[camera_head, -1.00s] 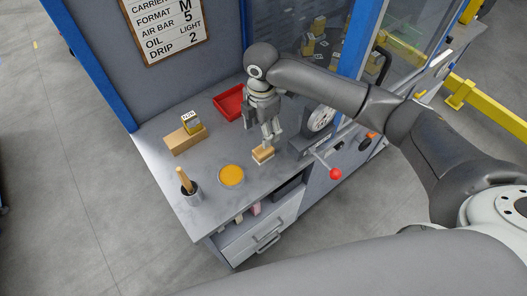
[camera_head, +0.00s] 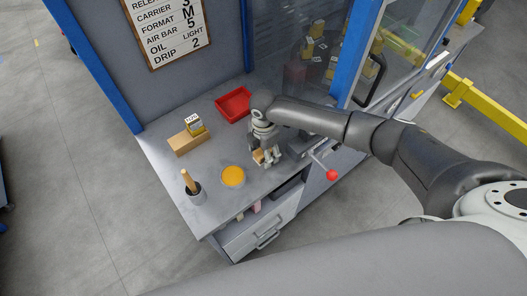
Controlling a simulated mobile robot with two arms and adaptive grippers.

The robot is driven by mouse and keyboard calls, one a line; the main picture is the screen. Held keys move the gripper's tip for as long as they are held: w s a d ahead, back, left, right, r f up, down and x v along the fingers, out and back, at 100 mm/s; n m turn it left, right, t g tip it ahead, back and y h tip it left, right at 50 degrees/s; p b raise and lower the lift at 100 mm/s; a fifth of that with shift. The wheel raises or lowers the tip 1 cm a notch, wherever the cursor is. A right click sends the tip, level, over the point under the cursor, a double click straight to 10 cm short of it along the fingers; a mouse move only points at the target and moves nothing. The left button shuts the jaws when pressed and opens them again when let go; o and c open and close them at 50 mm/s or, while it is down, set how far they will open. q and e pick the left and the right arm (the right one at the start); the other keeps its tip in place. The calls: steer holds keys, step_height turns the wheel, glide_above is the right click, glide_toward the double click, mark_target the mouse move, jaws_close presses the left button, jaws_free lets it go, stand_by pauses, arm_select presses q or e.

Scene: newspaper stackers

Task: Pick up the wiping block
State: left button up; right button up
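The wiping block (camera_head: 258,157) is a small tan block with a pale underside. It lies on the grey bench top, right of the round orange pad. My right gripper (camera_head: 269,158) points down at the block, and its fingers are low beside it, hiding the block's right part. The fingers are some way apart. I cannot tell whether they press on the block or only stand around it. My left gripper is not in view.
A red tray (camera_head: 247,104), a cardboard box (camera_head: 187,143) with a small yellow carton, a round orange pad (camera_head: 232,176) and a grey cup (camera_head: 194,190) with a wooden handle stand on the bench. A lever with a red knob (camera_head: 332,175) is to the right.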

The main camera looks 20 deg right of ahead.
steer(key=c, duration=1.1)
steer(key=shift+r, duration=0.1)
step_height(320, 180, up, 9)
steer(key=b, duration=0.3)
steer(key=shift+w+f, duration=0.1)
steer(key=shift+f, duration=0.1)
steer(key=shift+r, duration=0.65)
